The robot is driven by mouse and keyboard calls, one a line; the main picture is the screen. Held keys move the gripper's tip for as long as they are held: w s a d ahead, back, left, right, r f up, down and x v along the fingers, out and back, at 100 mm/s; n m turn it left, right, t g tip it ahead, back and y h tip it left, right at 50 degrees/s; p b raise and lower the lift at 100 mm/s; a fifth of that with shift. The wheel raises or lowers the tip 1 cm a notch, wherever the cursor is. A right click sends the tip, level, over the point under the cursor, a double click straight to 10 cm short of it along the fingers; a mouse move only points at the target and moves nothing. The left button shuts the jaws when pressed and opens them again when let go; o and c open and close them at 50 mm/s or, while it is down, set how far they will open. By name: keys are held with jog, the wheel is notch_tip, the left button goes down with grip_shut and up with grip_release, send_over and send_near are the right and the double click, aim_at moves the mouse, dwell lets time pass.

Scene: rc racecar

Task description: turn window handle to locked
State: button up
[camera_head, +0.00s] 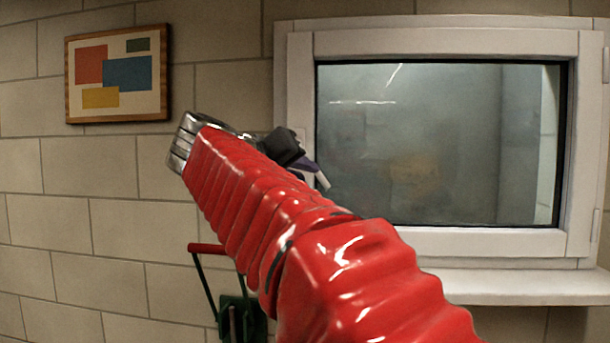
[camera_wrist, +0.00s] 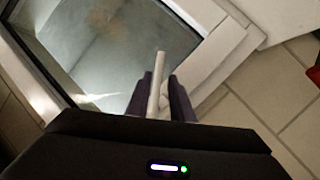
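The white-framed window (camera_head: 440,240) stands at the right in the head view. Its white handle (camera_head: 322,180) shows only as a short piece beside my gripper, slanting down and right near the left edge of the glass; its base is hidden. In the wrist view the handle (camera_wrist: 158,85) is a pale bar between the two dark purple fingers of my gripper (camera_wrist: 160,92), its end reaching past their tips. The fingers are close on both sides of it; I cannot tell whether both touch it. The window frame (camera_wrist: 228,45) lies behind.
My red arm covers the lower middle of the head view. A framed picture (camera_head: 118,73) hangs on the block wall at the left. A green object with a red handle (camera_head: 207,248) stands below, partly behind my arm. A white sill (camera_head: 520,287) juts out under the window.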

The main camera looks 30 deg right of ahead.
jog(key=shift+v, duration=1.2)
jog(key=shift+c, duration=0.3)
